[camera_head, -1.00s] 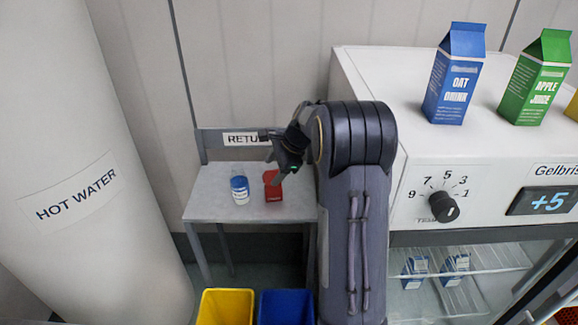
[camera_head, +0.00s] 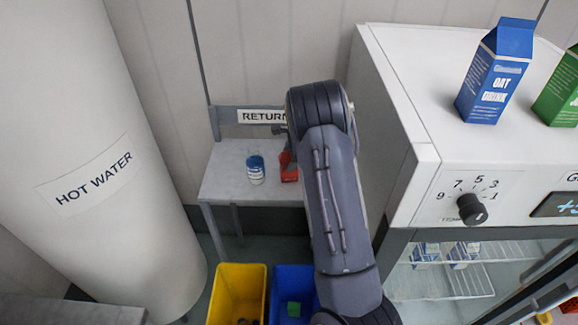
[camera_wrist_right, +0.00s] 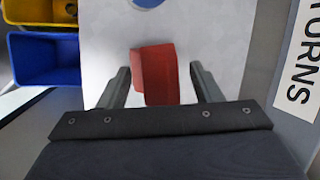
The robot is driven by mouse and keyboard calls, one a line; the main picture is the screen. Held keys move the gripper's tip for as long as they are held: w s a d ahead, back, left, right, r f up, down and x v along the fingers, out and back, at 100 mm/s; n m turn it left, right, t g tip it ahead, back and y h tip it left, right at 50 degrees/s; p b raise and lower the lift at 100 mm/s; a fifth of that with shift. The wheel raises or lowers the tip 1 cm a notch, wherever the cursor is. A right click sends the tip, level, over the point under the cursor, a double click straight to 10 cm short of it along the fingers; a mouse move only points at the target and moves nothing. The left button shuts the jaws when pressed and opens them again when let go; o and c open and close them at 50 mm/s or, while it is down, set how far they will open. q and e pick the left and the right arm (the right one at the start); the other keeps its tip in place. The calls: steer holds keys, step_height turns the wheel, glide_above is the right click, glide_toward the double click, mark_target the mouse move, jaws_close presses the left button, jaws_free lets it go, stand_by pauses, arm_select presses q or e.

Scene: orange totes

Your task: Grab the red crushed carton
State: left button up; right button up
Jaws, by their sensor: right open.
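The red crushed carton (camera_head: 288,167) stands on the small grey returns table (camera_head: 222,184), partly hidden by my right arm in the head view. In the right wrist view the red carton (camera_wrist_right: 155,72) lies between the two fingers of my right gripper (camera_wrist_right: 158,85). The fingers are open, with a gap on each side of the carton. In the head view the right gripper is mostly hidden behind my own arm. My left gripper is not in view.
A blue-and-white container (camera_head: 256,169) stands left of the carton. A yellow bin (camera_head: 238,290) and a blue bin (camera_head: 290,275) sit below the table's front. A white fridge (camera_head: 400,100) stands close on the right, and a hot water tank (camera_head: 95,150) on the left.

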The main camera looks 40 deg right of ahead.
steer(key=shift+c, duration=0.5)
jaws_close()
steer(key=shift+r, duration=0.1)
